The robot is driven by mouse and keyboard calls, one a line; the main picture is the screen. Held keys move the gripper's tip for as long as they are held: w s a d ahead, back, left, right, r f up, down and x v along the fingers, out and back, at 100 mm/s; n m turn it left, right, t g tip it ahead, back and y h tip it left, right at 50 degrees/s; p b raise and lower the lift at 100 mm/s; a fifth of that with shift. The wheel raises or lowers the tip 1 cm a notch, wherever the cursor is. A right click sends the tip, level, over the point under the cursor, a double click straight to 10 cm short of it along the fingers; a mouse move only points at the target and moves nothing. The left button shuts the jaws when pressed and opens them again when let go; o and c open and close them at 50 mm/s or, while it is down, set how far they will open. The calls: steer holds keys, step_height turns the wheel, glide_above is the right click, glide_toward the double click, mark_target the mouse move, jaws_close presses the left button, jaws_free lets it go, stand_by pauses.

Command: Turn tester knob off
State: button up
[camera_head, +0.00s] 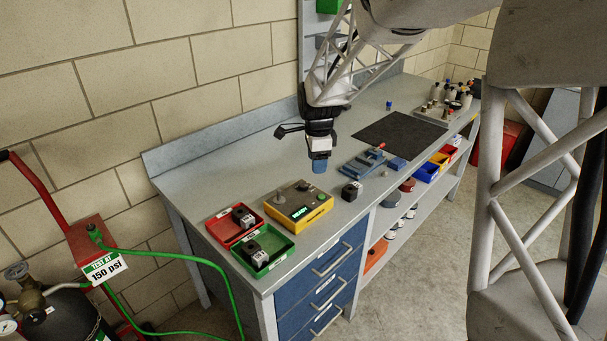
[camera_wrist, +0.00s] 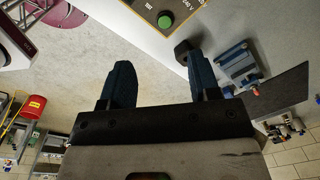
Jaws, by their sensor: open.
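The tester (camera_head: 315,210) is a yellow box with a grey top and a lit green READY display, near the front left of the bench. A dark knob (camera_head: 303,186) and a short upright stalk stand on its top; the knob's setting is too small to read. My gripper (camera_head: 319,167) hangs above the bench behind and slightly right of the tester, apart from it, with blue fingertips. In the wrist view my gripper (camera_wrist: 162,78) is open and empty. Part of the tester (camera_wrist: 148,10) shows at that view's top edge, with a round green button (camera_wrist: 166,20).
A red tray (camera_head: 218,231) and a green tray (camera_head: 283,254), each holding a black part, sit left of the tester. A black block (camera_head: 351,191) stands close on its right. A blue fixture (camera_head: 363,165) and dark mat (camera_head: 400,134) lie farther right. Bench behind the tester is clear.

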mark_target(304, 185)
steer(key=w+a+f+m, duration=0.1)
steer(key=w+a+f, duration=0.1)
steer(key=w+f, duration=0.1)
steer(key=w+a+f+m, duration=0.1)
steer(key=w, duration=0.1)
steer(key=shift+w+a+f+m, duration=0.2)
steer(key=shift+a+f+m, duration=0.1)
steer(key=shift+f, duration=0.1)
steer(key=shift+w+f, duration=0.15)
steer(key=shift+f, duration=3.7)
steer(key=shift+c, duration=0.3)
steer(key=c, duration=0.9)
steer(key=shift+o, duration=0.2)
